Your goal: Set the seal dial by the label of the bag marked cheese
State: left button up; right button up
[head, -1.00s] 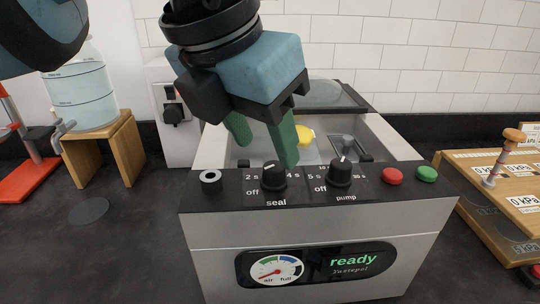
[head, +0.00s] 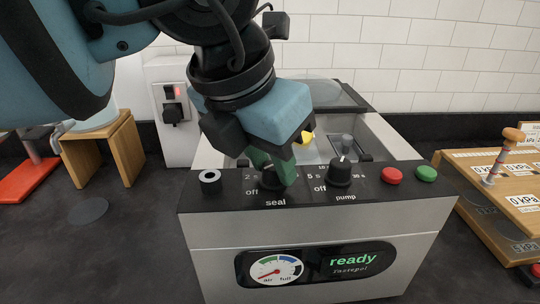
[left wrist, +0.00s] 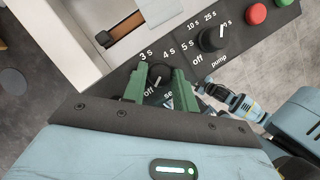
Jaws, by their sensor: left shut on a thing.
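The seal dial (left wrist: 160,76) is a black knob on the machine's front panel, at the left of the pump dial. My left gripper (head: 274,178) comes down from above, its green fingers closed on both sides of this dial. The left wrist view shows the fingers on either side of the knob, with "off", "3 s" and "4 s" printed around it. No bag marked cheese can be made out. My right gripper is not seen.
The pump dial (head: 340,172), a red button (head: 391,176) and a green button (head: 427,173) are to the right on the panel. The display (head: 316,264) reads "ready". A wooden board with labels (head: 500,180) stands at the right, a wooden stand (head: 100,147) at the left.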

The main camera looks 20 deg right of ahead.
pick_arm(q)
jog(key=shift+m, duration=0.3)
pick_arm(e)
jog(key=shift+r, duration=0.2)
pick_arm(q)
jog(key=m+g+p, duration=0.1)
jog(key=m, duration=0.1)
jog(key=shift+r+m, duration=0.1)
jog(key=shift+m, duration=0.2)
jog(key=m+g+p, duration=0.1)
jog(key=m, duration=0.1)
jog(key=shift+w+m+h, duration=0.15)
jog(key=shift+m+h, duration=0.15)
jog(key=shift+m, duration=0.1)
jog(key=m+g+p, duration=0.1)
jog(key=m+g, duration=0.1)
jog(key=m, duration=0.3)
jog(key=shift+w, duration=0.15)
jog(key=shift+m, duration=0.3)
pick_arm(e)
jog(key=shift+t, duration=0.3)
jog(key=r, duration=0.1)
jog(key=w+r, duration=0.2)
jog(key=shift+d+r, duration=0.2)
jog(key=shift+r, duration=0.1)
pick_arm(q)
jog(key=shift+y, duration=0.4)
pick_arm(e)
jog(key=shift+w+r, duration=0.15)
